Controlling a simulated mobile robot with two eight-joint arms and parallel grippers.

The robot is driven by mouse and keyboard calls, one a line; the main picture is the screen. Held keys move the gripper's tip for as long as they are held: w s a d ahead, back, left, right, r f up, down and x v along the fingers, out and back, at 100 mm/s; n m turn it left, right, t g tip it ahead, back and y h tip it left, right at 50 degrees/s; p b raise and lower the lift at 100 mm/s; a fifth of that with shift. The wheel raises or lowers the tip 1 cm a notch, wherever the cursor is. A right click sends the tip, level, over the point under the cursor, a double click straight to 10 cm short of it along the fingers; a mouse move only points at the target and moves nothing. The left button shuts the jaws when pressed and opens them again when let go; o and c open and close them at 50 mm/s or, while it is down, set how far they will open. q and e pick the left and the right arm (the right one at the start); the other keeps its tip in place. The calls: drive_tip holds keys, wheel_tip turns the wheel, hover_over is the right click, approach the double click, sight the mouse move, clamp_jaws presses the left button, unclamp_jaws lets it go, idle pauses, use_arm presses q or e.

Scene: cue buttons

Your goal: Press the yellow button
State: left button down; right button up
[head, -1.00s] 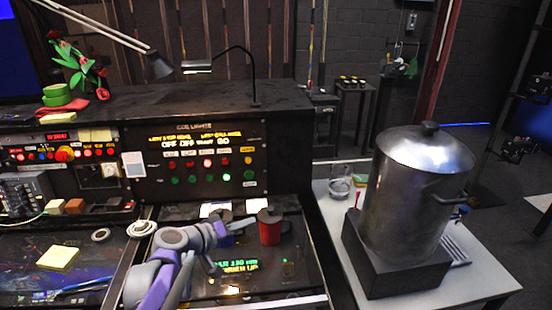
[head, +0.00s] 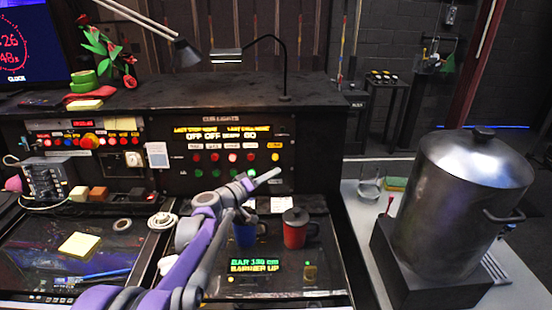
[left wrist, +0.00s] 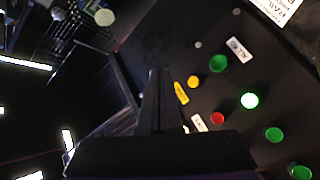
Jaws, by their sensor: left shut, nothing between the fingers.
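The yellow button (head: 275,157) is at the right end of the upper row on the black cue lights panel (head: 220,128). In the left wrist view the yellow button (left wrist: 193,82) lies just right of my fingers, beside a yellow label (left wrist: 181,93). My left gripper (head: 277,172) is shut and empty. In the head view its tip shows just below the yellow button. In the left wrist view the shut left gripper (left wrist: 159,72) points up the picture, apart from the button in the image. I cannot tell the depth gap. My right gripper is not in view.
Red buttons (head: 214,157) and green buttons (head: 215,172) sit left of the yellow one. A blue mug (head: 244,235) and a red mug (head: 295,232) stand below the panel. A large metal pot (head: 465,190) stands at the right.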

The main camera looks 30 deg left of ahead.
sight(275, 157)
use_arm(q)
drive_tip(key=w+a+f, duration=0.1)
drive_tip(key=w+a, duration=0.3)
drive_tip(key=w, duration=0.3)
drive_tip(key=shift+w+a+f, duration=0.15)
drive_tip(key=shift+a, duration=0.05)
idle(0.3)
idle(1.6)
drive_tip(key=shift+w+a, duration=0.25)
drive_tip(key=shift+w, duration=0.1)
drive_tip(key=shift+w+a+f, duration=0.1)
drive_tip(key=shift+w+a, duration=0.1)
drive_tip(key=shift+w, duration=0.1)
idle(0.7)
drive_tip(key=shift+s, duration=0.1)
drive_tip(key=shift+s+d+p, duration=0.3)
drive_tip(key=shift+s+d, duration=0.15)
drive_tip(key=shift+s, duration=0.15)
